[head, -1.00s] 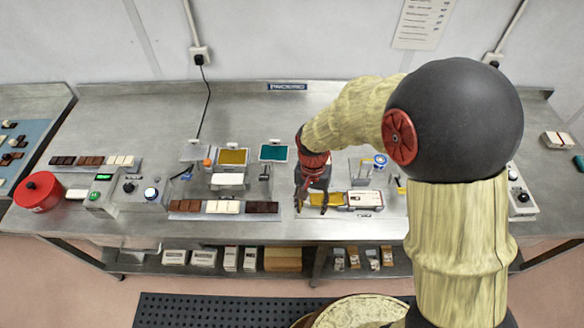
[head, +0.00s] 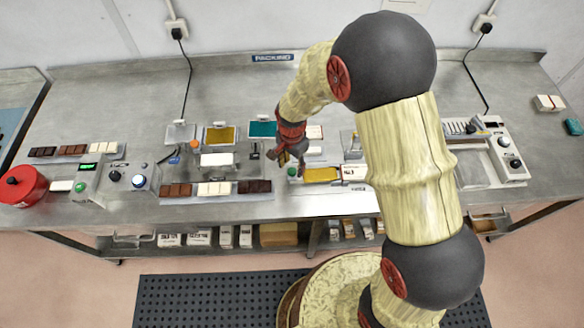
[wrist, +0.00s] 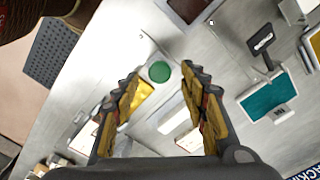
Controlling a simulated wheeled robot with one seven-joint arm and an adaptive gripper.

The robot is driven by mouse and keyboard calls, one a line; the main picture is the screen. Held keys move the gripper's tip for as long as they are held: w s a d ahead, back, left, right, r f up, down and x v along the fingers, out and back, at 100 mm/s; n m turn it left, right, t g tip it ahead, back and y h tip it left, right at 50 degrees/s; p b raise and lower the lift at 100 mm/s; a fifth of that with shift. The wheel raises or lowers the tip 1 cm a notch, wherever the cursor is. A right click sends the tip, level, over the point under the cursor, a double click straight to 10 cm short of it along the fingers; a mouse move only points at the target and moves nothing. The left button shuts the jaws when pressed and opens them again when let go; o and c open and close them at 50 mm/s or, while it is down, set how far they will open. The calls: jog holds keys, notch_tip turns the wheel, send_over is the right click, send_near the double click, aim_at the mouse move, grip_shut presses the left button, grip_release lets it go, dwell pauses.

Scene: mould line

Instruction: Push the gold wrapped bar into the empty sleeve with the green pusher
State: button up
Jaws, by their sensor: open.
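The gold wrapped bar (head: 322,174) lies flat near the front of the bench in the head view. The white sleeve (head: 354,172) sits at its right end; I cannot tell whether the bar has entered it. The green pusher (head: 292,172) stands just left of the bar. My gripper (head: 284,158) is open and empty above and beside the pusher. In the wrist view the pusher's round green top (wrist: 160,71) shows between the two fingers of my gripper (wrist: 167,82), with the gold bar (wrist: 143,90) partly hidden behind one finger.
A chocolate tray (head: 216,189) lies to the left along the front edge. Behind stand a teal panel (head: 262,130) and a mustard panel (head: 219,136). A grey machine (head: 500,155) is at the right. The back of the bench is mostly clear.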

jog(key=shift+f, duration=1.1)
jog(key=shift+c, duration=1.1)
grip_shut()
